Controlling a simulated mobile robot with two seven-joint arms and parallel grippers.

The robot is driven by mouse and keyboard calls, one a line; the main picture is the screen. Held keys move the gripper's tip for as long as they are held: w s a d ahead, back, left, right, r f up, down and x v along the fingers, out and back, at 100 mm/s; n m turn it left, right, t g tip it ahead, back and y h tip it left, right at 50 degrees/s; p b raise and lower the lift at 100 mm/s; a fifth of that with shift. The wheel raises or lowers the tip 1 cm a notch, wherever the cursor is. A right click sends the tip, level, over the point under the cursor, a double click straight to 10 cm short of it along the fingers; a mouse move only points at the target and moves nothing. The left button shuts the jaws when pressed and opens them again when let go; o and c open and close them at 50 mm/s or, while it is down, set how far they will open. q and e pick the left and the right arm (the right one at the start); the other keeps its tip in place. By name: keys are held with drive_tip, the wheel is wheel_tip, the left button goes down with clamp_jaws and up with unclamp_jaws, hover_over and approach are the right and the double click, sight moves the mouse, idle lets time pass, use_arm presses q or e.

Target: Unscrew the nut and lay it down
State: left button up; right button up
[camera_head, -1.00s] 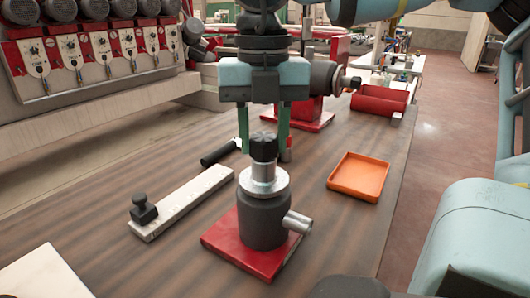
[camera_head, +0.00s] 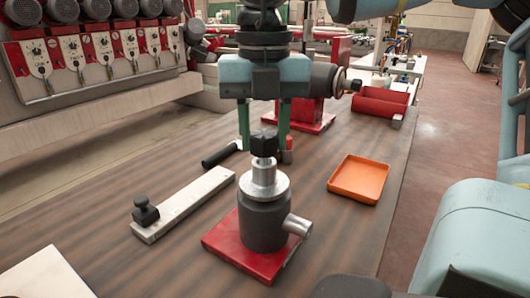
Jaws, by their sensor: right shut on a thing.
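The black nut (camera_head: 264,143) is at the top of a silver threaded-looking post (camera_head: 263,172) on a dark cylindrical body (camera_head: 263,222). This body stands on a red base plate (camera_head: 225,245) and has a short silver pipe at its right side. My right gripper (camera_head: 264,146) comes down from above with a green finger on each side of the nut and is shut on it. Whether the nut still touches the post's thread is hard to tell. An orange tray (camera_head: 345,190) lies empty to the right. My left gripper is not in view.
A pale bar with a black knob (camera_head: 183,205) lies left of the fixture. A black-handled tool (camera_head: 219,155) lies behind it. Red bins (camera_head: 380,103) stand at the back right. The wooden table (camera_head: 335,235) is bare between fixture and tray.

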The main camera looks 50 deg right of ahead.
sight(264, 133)
drive_tip(key=shift+r, duration=0.1)
